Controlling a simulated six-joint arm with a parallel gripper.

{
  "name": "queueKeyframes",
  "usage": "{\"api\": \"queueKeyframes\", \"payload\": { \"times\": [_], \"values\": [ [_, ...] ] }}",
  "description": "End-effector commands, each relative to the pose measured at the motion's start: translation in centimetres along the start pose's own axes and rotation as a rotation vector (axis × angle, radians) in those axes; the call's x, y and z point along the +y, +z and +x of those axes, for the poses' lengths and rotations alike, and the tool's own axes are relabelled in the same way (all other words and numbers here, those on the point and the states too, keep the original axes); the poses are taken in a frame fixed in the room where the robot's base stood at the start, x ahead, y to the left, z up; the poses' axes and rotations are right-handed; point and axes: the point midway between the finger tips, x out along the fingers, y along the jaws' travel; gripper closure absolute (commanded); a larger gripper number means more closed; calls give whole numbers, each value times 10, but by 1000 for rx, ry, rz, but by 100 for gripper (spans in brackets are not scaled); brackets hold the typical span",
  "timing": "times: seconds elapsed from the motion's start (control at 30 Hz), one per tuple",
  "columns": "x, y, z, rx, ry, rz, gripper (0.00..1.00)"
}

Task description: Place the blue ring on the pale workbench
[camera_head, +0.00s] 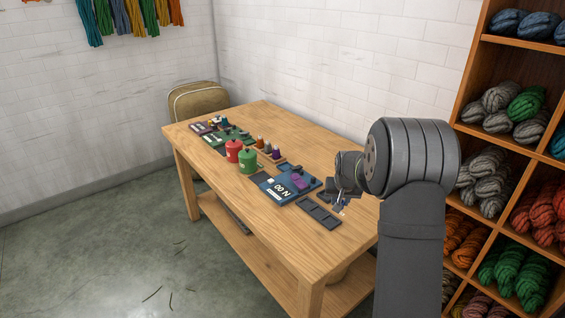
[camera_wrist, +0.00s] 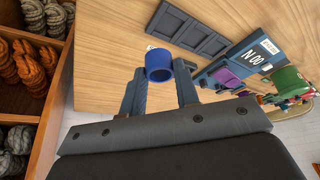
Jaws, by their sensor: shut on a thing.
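In the wrist view the blue ring (camera_wrist: 159,66) sits between the fingertips of my gripper (camera_wrist: 160,72), which is shut on it. The pale wooden workbench (camera_head: 310,250) stands against the white wall in the head view. Its surface (camera_wrist: 110,45) also fills much of the wrist view behind the ring. In the head view my gripper (camera_head: 341,200) is low over the right part of the workbench, beside the dark tray. The ring is too small there to make out clearly. I cannot tell whether it touches the bench top.
The dark compartment tray (camera_head: 319,212) lies close to my gripper. A blue board (camera_head: 280,190) with purple pieces, a green mug (camera_head: 248,161) and a red mug (camera_head: 233,151) stand further left. A shelf of skeins (camera_head: 487,133) rises at right. The bench's front is clear.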

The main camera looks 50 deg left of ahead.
Motion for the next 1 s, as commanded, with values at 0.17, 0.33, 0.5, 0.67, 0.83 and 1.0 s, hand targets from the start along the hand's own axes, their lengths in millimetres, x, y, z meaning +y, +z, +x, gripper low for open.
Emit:
{"api": "queueKeyframes", "payload": {
  "times": [0.17, 0.33, 0.5, 0.67, 0.83, 1.0],
  "values": [
    [-31, -3, 21, -3, -3, -8, 96],
    [-68, -7, 49, -3, -2, -8, 96],
    [-96, -10, 70, -1, -2, -5, 96],
    [-108, -12, 79, -1, -1, -3, 96],
    [-108, -7, 92, -3, 0, -3, 96],
    [-108, 3, 114, -3, -1, -2, 96]
  ]
}}
